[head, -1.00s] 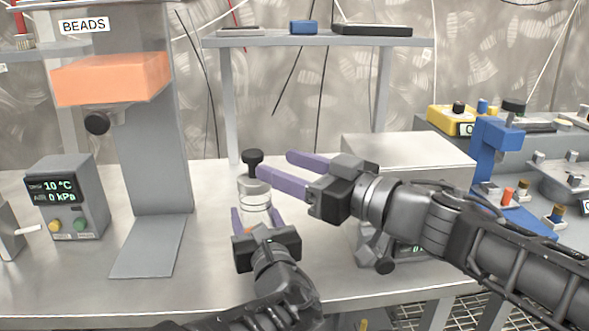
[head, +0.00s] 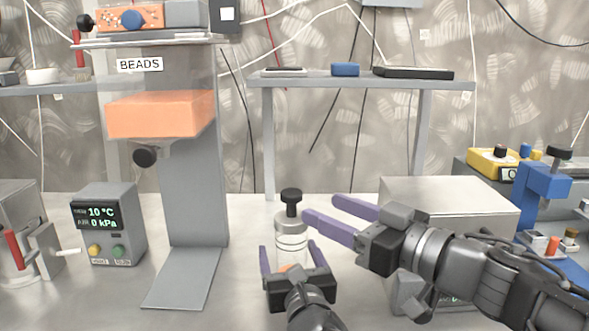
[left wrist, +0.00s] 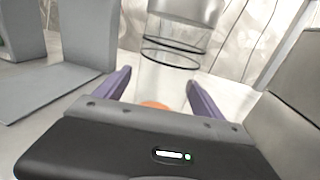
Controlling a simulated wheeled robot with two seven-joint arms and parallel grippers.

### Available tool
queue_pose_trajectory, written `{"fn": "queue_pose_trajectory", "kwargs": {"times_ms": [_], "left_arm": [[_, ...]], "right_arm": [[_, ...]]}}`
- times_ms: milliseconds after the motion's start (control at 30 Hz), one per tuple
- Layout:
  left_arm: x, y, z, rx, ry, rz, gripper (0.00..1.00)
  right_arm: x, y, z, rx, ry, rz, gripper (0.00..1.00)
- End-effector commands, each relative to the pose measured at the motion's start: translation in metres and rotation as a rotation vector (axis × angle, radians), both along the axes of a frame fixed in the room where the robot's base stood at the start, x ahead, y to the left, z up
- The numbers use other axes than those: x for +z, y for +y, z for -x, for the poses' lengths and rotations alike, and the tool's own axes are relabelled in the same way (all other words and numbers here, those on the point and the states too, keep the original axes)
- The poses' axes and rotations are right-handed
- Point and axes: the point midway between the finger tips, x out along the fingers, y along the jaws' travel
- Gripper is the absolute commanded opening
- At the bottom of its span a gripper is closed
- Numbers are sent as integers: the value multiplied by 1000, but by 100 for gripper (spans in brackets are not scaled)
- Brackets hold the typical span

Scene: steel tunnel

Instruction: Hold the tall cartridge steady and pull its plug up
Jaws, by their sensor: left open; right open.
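The tall cartridge (head: 291,243) stands upright on the bench, a clear cylinder with a grey metal collar and something orange low inside. It also shows in the left wrist view (left wrist: 168,68). Its black knobbed plug (head: 291,197) sticks up from the top. My left gripper (head: 289,250) is open, its purple fingers on either side of the cartridge's lower body; in the left wrist view a gap shows beside them. My right gripper (head: 322,207) is open, its fingers pointing left just right of the plug and collar. I cannot tell whether it touches them.
A bead dispenser (head: 190,190) with an orange-filled hopper stands left, beside a grey control box (head: 109,225) reading 10 °C and 0 kPa. A metal box (head: 450,200) stands right, behind my right arm. A shelf (head: 360,82) spans the back. Bench between dispenser and cartridge is clear.

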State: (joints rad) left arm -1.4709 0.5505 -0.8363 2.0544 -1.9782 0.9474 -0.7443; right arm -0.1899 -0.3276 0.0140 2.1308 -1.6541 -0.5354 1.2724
Motion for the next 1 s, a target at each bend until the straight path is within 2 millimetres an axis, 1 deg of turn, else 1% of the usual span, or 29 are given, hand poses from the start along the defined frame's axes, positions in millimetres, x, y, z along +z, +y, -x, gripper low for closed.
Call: {"fn": "queue_pose_trajectory", "kwargs": {"times_ms": [167, 267, 333, 467, 700, 800, 900, 1000], "left_arm": [[0, -1, 2, -1, 0, 0, 79], [0, -3, 9, -2, 1, 0, 79], [0, -4, 16, -3, 1, 2, 79], [0, -9, 38, -4, 2, 2, 79], [0, -18, 87, -4, 2, 1, 79], [0, -21, 103, -3, 1, 1, 79], [0, -23, 113, -1, 0, 1, 79], [0, -23, 118, 0, 1, 1, 79]], "right_arm": [[0, 0, 0, 0, 0, 0, 54], [0, 0, 0, 0, 0, 0, 54], [0, 0, 0, 0, 0, 0, 54], [0, 0, 0, 0, 0, 0, 54], [0, 0, 0, 0, 0, 0, 54], [0, 0, 0, 0, 0, 0, 54], [0, 0, 0, 0, 0, 0, 54], [0, 0, 0, 0, 0, 0, 54]]}}
